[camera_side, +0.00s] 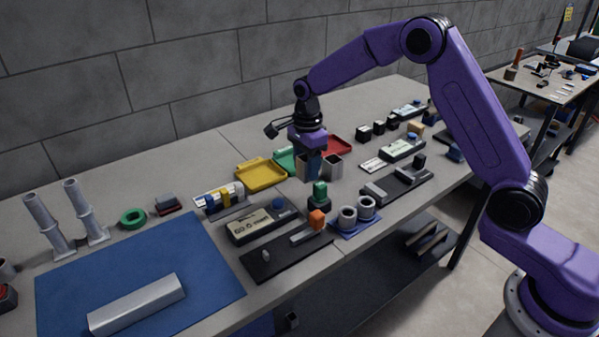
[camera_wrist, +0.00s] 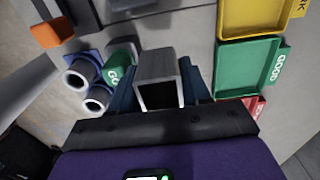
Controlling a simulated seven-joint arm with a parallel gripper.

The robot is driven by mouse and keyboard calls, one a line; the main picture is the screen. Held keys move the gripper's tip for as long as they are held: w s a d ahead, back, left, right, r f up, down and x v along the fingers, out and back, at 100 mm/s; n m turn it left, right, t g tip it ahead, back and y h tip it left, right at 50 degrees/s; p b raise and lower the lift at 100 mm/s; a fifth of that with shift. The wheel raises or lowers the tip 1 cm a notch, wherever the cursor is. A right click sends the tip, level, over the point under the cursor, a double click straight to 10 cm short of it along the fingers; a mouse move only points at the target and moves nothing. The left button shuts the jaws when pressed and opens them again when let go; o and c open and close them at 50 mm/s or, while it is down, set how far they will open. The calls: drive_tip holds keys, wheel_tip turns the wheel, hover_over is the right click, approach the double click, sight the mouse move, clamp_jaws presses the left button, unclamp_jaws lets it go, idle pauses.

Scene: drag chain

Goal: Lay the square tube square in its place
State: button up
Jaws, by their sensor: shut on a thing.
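The square tube (camera_wrist: 158,68) is grey and hollow, with its dark open end facing the wrist camera. In the wrist view it sits between the two dark blue fingers of my gripper (camera_wrist: 160,88), which are shut on it. In the side view my gripper (camera_side: 308,166) points down over the middle of the bench, and the grey tube (camera_side: 333,167) shows at its right. I cannot tell whether the tube touches the bench. A long silver bar (camera_side: 137,304) lies on the blue mat (camera_side: 150,262) at the front left.
Yellow (camera_side: 261,174), green (camera_wrist: 245,68) and red (camera_side: 336,145) trays stand behind my gripper. The green one is marked GOOD. A blue block with two grey rings (camera_side: 357,213), a green-topped piece (camera_side: 319,194), and a gauge (camera_side: 262,222) stand in front. Two pale posts (camera_side: 86,211) stand left.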

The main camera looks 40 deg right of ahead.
drive_tip(key=s+d+r, duration=0.2)
drive_tip(key=s+r, duration=0.4)
drive_tip(key=s, duration=0.4)
drive_tip(key=d+f, duration=0.1)
drive_tip(key=d, duration=0.7)
drive_tip(key=s+d+f, duration=0.1)
drive_tip(key=d+f, duration=0.1)
drive_tip(key=d, duration=0.7)
drive_tip(key=shift+f, duration=0.25)
drive_tip(key=shift+f, duration=2.55)
drive_tip(key=shift+f, duration=1.45)
drive_tip(key=o, duration=1.3)
